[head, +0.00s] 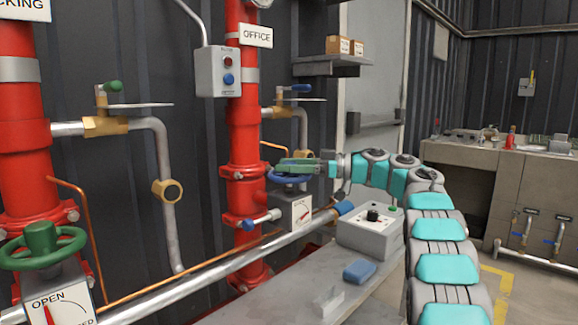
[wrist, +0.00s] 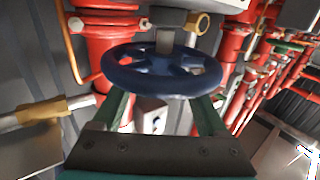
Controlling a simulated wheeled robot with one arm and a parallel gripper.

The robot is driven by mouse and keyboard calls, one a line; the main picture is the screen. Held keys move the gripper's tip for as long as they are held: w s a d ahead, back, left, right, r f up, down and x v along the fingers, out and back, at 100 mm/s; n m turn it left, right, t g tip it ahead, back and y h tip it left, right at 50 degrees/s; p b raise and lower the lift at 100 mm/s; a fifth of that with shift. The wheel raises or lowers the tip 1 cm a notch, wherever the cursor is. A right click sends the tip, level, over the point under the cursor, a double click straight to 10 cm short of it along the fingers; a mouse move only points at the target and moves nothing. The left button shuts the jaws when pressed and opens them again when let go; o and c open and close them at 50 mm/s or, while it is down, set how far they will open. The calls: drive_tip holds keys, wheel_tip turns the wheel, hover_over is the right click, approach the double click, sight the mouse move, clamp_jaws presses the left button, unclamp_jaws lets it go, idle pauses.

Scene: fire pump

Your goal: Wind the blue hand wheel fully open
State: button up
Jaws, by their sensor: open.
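The blue hand wheel (head: 290,178) sits on the red pipe labelled OFFICE in the head view, above a white indicator box (head: 297,210) with a red pointer. In the wrist view the wheel (wrist: 163,70) fills the middle, its rim and spokes in plain sight. My gripper (head: 297,167) reaches in from the right at the wheel. In the wrist view its two green fingers (wrist: 162,108) are apart, one on each side below the wheel's near rim. I cannot tell whether they touch it. The pointer's reading is too small to make out.
A green hand wheel (head: 42,245) with an OPEN dial stands at front left. A grey button box (head: 218,72) hangs above the blue wheel. A grey box with a black knob (head: 370,230) and a blue block (head: 359,271) sit on the bench below my arm.

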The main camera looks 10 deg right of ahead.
drive_tip(key=v, duration=0.7)
drive_tip(key=shift+d, duration=0.4)
drive_tip(key=shift+s+r, duration=0.1)
